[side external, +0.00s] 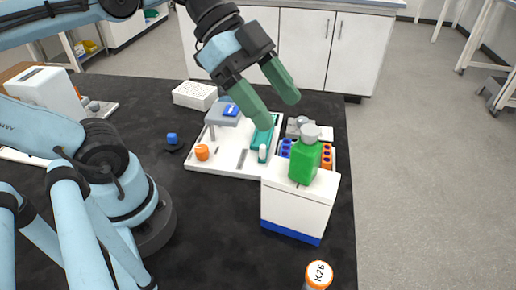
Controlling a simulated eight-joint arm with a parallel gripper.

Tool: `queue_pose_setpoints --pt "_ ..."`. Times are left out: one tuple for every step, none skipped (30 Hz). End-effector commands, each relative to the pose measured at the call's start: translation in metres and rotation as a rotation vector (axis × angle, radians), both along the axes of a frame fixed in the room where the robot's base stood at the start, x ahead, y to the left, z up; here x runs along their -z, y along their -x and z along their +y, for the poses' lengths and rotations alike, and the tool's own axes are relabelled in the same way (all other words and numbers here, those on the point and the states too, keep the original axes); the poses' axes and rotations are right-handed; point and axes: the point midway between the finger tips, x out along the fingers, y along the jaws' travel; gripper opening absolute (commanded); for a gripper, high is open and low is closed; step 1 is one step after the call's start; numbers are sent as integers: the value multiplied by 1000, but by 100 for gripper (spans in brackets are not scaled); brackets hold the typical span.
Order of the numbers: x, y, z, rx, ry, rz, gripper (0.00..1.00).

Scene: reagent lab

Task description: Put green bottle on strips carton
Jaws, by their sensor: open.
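The green bottle (304,160) with a grey cap stands upright on top of a white carton with a blue base band (297,205), which looks like the strips carton. The bottle is near the carton's far edge as seen here. My gripper (279,110) is above and to the left of the bottle, with its two green fingers apart and nothing between them. The gripper is clear of the bottle. The carton's underside and the bottle's far side are hidden.
A white tray (215,166) behind the carton holds several items, including an orange-capped piece (202,152) and a teal item (263,138). An orange-capped K26 container (319,275) stands at the front, near the table's right edge.

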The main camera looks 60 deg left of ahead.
Motion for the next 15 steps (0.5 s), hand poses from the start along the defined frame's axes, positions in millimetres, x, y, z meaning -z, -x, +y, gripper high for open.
queue_pose_setpoints --pt "-6 2 6 -5 0 1 70" --pt "-8 3 8 -5 0 1 70" --pt "-11 4 11 -5 0 1 70" --pt "-13 5 13 -4 -1 1 70" --pt "-15 6 15 -3 -1 0 70" --pt "-17 7 16 -3 0 0 70" --pt "-18 7 18 -3 0 0 70" --pt "-19 7 18 -3 0 0 70" --pt "-20 8 20 -5 -2 3 70" --pt "-19 8 21 -12 -5 7 70" --pt "-17 7 22 -25 -10 16 70" --pt "-12 6 24 -52 -20 31 70" --pt "-7 4 27 -81 -31 48 70" --pt "-1 2 30 -117 -45 67 70" --pt "9 -1 35 -178 -66 98 70"
